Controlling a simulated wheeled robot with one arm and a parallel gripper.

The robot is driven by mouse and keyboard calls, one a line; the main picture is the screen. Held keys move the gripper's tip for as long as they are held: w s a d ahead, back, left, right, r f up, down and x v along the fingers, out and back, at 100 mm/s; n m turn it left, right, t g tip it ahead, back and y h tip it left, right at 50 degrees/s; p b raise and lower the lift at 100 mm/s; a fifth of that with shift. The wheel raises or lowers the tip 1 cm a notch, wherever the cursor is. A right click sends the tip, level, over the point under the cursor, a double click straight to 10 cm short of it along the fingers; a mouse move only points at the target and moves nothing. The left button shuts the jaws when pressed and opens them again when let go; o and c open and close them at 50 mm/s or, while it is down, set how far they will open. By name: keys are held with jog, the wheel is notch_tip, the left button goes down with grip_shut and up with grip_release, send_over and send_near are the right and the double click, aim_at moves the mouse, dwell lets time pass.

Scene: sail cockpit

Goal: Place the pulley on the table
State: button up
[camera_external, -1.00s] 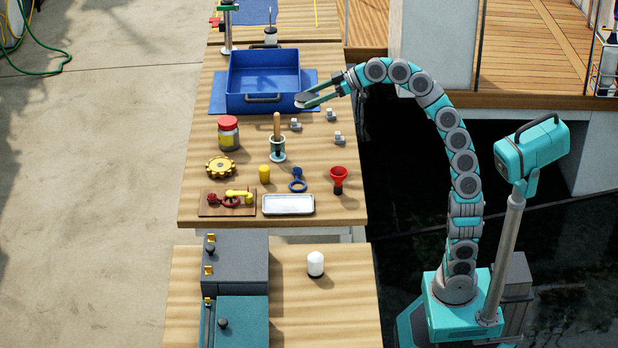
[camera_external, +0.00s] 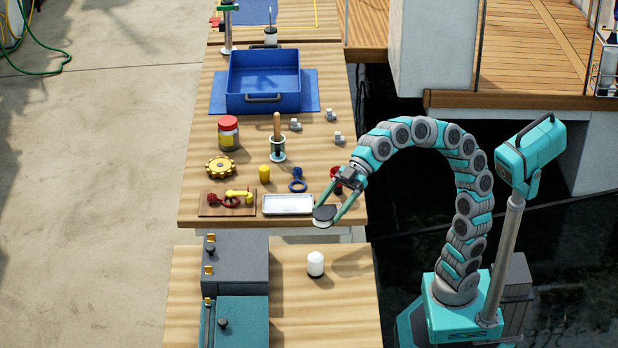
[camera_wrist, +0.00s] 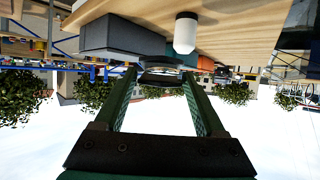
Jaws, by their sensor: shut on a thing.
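My gripper (camera_external: 327,215) is shut on a round, flat thing with a dark face and pale rim, apparently the pulley (camera_external: 323,212). It holds the pulley above the front right corner of the long wooden table (camera_external: 347,212), beside the metal tray. In the wrist view, the pulley (camera_wrist: 161,77) is seen nearly edge-on between the two green fingertips. The pulley looks clear of the table, but its exact height is hard to tell.
The silver tray (camera_external: 288,204) and red funnel (camera_external: 338,178) are close by. A blue bin (camera_external: 263,80) stands farther back. A white-domed object (camera_external: 315,264) and dark grey box (camera_external: 236,262) stand on the nearer table (camera_external: 345,300), which has free room at right.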

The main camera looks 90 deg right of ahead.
jog(key=s+a+f+n+g+y, duration=0.1)
jog(key=s+a+f+n+g, duration=0.1)
jog(key=s+a, duration=0.45)
jog(key=s+a+f+n+g+y, duration=0.1)
jog(key=s+a+f+n+g, duration=0.15)
jog(key=s+a, duration=0.4)
send_over(335, 306)
jog(key=shift+f+m+t, duration=0.45)
jog(key=shift+f, duration=0.4)
jog(key=shift+f+b, duration=0.4)
jog(key=shift+f, duration=1.4)
jog(key=shift+f, duration=0.15)
jog(key=o, duration=1.5)
jog(key=shift+r, duration=0.25)
jog(key=v, duration=1.2)
jog(key=shift+f, duration=0.2)
